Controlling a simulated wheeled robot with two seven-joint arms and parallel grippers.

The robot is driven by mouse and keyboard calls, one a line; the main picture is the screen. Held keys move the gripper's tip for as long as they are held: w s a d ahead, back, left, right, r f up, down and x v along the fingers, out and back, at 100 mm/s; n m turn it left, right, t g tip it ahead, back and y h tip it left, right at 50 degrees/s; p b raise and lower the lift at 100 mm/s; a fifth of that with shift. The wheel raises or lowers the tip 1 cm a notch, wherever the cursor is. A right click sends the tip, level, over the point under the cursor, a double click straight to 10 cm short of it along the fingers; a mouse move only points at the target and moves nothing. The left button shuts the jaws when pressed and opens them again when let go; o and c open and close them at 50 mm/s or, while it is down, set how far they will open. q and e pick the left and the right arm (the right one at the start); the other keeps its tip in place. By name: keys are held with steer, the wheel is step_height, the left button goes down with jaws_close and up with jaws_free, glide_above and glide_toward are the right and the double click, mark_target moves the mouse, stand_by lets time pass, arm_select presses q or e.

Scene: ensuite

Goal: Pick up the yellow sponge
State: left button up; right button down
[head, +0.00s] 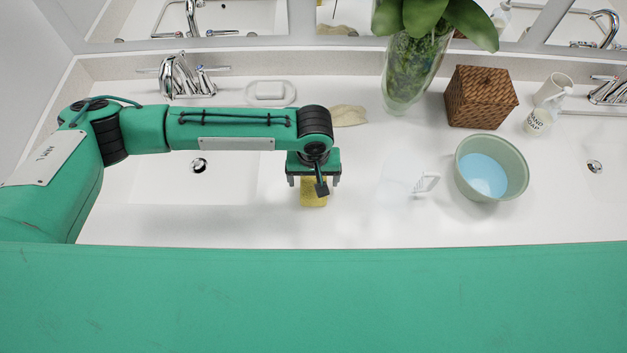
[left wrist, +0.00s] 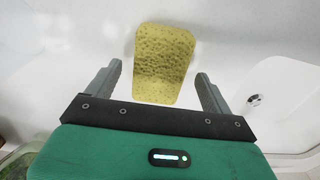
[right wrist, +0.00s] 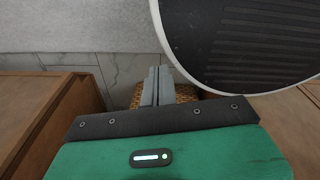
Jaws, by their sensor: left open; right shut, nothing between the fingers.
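The yellow sponge (head: 314,193) lies on the white counter to the right of the left basin, partly covered by my left gripper in the head view. My left gripper (head: 313,181) is above it, pointing down. In the left wrist view the sponge (left wrist: 164,64) shows whole between and just beyond the two fingers of the left gripper (left wrist: 160,84). The fingers are open and apart from it on both sides. My right gripper (right wrist: 158,85) shows only in the right wrist view, shut and empty, away from the counter top.
A green bowl with blue liquid (head: 503,158), a woven box (head: 480,97), a soap bottle (head: 540,119) and a glass vase (head: 405,75) with a plant stand to the right. A beige cloth (head: 348,116) and a soap dish (head: 270,93) lie behind the arm.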

arm_select(q)
steer(key=shift+f, duration=1.15)
steer(key=c, duration=1.1)
steer(key=shift+o, duration=0.2)
arm_select(e)
steer(key=shift+s+r, duration=0.3)
steer(key=shift+s, duration=0.3)
arm_select(q)
steer(key=shift+r, duration=0.15)
arm_select(e)
steer(key=shift+d, duration=0.1)
